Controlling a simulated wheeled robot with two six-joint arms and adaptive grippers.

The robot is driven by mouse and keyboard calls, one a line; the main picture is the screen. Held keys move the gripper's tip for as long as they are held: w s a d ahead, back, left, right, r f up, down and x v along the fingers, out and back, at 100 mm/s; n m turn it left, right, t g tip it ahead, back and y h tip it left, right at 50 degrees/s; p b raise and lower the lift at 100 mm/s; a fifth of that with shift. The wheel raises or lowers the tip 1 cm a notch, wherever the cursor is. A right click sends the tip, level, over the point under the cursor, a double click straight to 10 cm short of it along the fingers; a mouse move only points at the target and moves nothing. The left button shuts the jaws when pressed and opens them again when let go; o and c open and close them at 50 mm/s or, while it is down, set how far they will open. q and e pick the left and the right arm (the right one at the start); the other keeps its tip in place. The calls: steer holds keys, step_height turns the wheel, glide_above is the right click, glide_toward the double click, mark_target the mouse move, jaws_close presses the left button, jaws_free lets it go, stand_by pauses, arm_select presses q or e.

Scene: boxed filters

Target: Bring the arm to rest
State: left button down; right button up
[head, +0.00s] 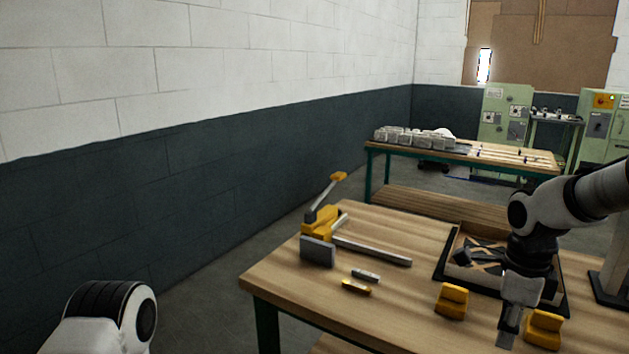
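My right arm comes in from the right. Its gripper (508,332) points down over the near right part of the wooden workbench (400,232), between two yellow blocks. I see it from the side, so its finger gap does not show, and I cannot tell whether it touches the bench. One yellow block (452,301) stands left of it and the other (544,328) right of it. A dark-edged box (446,262) with dark pieces inside lies behind the gripper, partly hidden by my arm. My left gripper is out of view; only part of my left arm shows at the bottom left.
A yellow lever clamp (320,222) with a grey plate and a long bar stands on the bench's left. A small grey piece (365,275) and a yellow piece (356,287) lie near it. A second bench (500,158) and green cabinets (505,115) stand behind.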

steer(key=s+a+f+g, duration=0.1)
steer(key=s+f+g, duration=0.1)
steer(key=s+f, duration=0.35)
steer(key=s+f+n+g, duration=0.1)
steer(key=s+f+g, duration=0.1)
steer(key=f, duration=0.7)
steer(key=s+a+f+g, duration=0.15)
steer(key=s+f, duration=0.25)
steer(key=f, duration=0.4)
steer(key=s+a+f+n, duration=0.2)
steer(key=s+f+n, duration=0.45)
steer(key=s, duration=0.25)
steer(key=s+a+f+n, duration=0.2)
steer(key=s+f+n, duration=0.3)
steer(key=s+f, duration=0.4)
steer(key=w+n+t, duration=0.1)
steer(key=n, duration=0.2)
steer(key=w+n+t, duration=0.2)
steer(key=n, duration=0.2)
steer(key=w+n+t, duration=0.2)
steer(key=n, duration=0.1)
steer(key=shift+d+r+t, duration=0.15)
steer(key=shift+d+t, duration=0.1)
steer(key=shift+d, duration=0.1)
